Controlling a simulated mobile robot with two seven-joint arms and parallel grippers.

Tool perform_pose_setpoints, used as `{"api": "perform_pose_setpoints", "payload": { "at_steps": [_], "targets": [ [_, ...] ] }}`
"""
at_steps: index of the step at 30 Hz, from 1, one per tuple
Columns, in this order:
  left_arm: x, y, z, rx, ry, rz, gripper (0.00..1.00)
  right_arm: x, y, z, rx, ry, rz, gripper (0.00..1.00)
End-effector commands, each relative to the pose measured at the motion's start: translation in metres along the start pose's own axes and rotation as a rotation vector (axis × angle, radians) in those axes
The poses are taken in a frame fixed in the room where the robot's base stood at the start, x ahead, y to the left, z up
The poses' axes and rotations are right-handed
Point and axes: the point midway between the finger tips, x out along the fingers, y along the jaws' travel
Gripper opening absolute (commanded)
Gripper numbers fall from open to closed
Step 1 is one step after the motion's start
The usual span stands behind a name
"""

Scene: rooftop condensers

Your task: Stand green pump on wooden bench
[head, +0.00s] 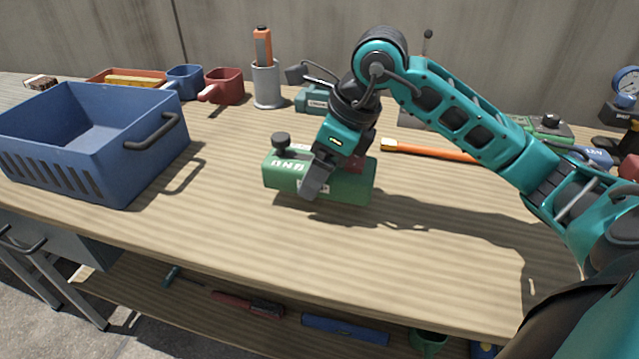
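The green pump (345,187) is a green block-like body with pale lettering and a black knob on top at its left end. It is over the middle of the wooden bench (230,240), its long side facing me and roughly level. My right gripper (318,180) reaches down on it from above, with one grey finger across its near face. The other finger is hidden behind the pump. A shadow lies under and right of the pump; I cannot tell whether its underside touches the bench top. My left gripper is out of view.
A blue crate (60,150) with black handles stands at the left. Blue and red mugs (225,88), a grey cup (266,85) and a teal tool (312,100) line the back. An orange-handled tool (430,151) lies right of the pump. The bench front is clear.

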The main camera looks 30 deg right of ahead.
Motion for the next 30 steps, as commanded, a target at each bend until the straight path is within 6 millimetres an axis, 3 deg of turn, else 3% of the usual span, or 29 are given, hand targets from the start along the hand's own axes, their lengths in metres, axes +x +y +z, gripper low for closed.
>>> {"api": "perform_pose_setpoints", "payload": {
  "at_steps": [6,17,18,24,30],
  "targets": [
    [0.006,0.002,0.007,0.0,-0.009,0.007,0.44,0.028,0.0,-0.011,0.0,-0.002,0.001,0.23],
    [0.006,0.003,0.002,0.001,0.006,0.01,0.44,0.031,0.0,-0.013,0.0,-0.002,-0.001,0.23],
    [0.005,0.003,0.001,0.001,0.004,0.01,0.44,0.031,0.0,-0.013,0.0,0.001,0.001,0.82],
    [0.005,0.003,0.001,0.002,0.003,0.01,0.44,0.031,0.0,-0.013,0.0,0.001,0.001,1.0],
    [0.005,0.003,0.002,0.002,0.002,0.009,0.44,0.03,0.0,-0.013,0.0,0.001,0.001,1.0]
  ]
}}
